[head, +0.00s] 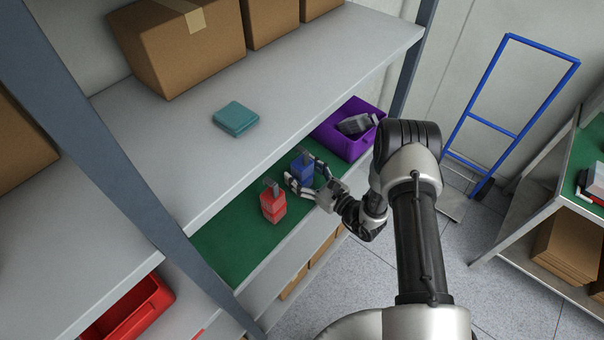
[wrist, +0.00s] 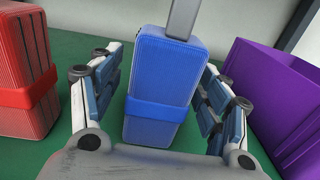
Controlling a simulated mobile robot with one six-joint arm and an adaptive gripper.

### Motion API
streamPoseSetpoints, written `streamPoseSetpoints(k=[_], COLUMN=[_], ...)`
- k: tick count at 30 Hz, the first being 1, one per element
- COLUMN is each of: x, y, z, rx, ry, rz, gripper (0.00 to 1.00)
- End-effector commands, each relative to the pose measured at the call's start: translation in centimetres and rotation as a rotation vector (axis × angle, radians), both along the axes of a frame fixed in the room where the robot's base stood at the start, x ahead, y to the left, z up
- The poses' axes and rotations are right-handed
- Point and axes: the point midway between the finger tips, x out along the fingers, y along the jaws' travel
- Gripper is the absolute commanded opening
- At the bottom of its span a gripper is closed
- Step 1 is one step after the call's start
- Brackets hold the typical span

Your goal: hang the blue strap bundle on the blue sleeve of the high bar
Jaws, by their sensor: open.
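The blue strap bundle (head: 301,170) stands upright on the green mat of the lower shelf, with a grey loop at its top. In the wrist view the blue bundle (wrist: 160,85) sits between the two open fingers of my gripper (wrist: 155,95), with a small gap on each side. In the head view my gripper (head: 307,182) is at the bundle from the front right. The high bar and its blue sleeve are not in view.
A red strap bundle (head: 272,203) stands close on the left, also in the wrist view (wrist: 25,75). A purple bin (head: 345,143) holding a dark object is on the right. The upper shelf (head: 180,140), with a teal folded item (head: 236,118), is above. A blue hand truck (head: 495,128) stands right.

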Motion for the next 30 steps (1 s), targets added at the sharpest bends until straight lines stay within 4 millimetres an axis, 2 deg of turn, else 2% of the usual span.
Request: streamPoseSetpoints(k=[7, 30], x=[0.09, 0.08], y=[0.1, 0.07], z=[0.04, 0.05], rx=[0.0, 0.0], ry=[0.0, -0.001], rz=[0.0, 0.0], gripper=[0.69, 0.19])
